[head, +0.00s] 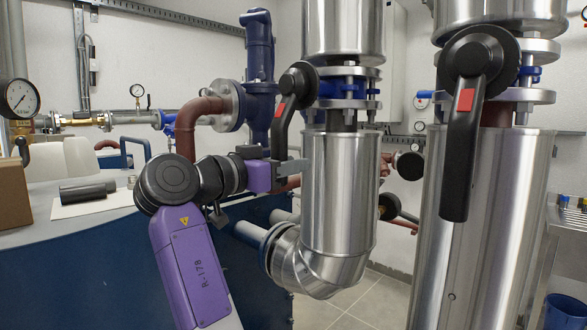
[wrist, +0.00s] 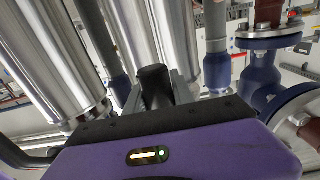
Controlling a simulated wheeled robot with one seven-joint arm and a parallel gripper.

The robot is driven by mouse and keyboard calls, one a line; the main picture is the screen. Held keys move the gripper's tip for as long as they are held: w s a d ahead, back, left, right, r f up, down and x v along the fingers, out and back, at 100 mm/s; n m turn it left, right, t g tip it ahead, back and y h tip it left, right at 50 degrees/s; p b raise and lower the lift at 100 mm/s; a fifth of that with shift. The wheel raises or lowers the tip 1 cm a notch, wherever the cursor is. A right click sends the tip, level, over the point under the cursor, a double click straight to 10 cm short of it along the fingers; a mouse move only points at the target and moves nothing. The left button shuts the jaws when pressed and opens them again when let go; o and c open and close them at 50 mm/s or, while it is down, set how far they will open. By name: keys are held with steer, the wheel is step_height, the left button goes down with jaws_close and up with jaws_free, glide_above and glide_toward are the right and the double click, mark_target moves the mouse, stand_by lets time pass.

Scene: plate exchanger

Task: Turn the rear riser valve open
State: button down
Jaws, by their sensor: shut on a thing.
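The rear riser valve (head: 298,82) has a black lever with a red mark, on the farther steel-clad riser in the middle of the head view. Its lever hangs down, leaning slightly left at the lower end. My gripper (head: 282,160) is at that lower end, shut on the lever. In the wrist view the dark lever end (wrist: 153,84) stands between the two grey fingers of my gripper (wrist: 158,98). The fingers partly hide the lever tip.
A nearer riser at right carries a similar black lever (head: 463,130), hanging down. A blue flanged pipe (head: 259,80) stands behind my gripper. A clad elbow (head: 310,262) lies below right. A blue bench (head: 70,265) with a black cylinder (head: 87,193) is at left.

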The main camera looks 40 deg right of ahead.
steer(key=shift+w+a, duration=0.1)
steer(key=shift+w, duration=0.15)
steer(key=c, duration=1.1)
jaws_free()
steer(key=a, duration=0.7)
steer(key=shift+s+a, duration=0.2)
steer(key=shift+a, duration=0.15)
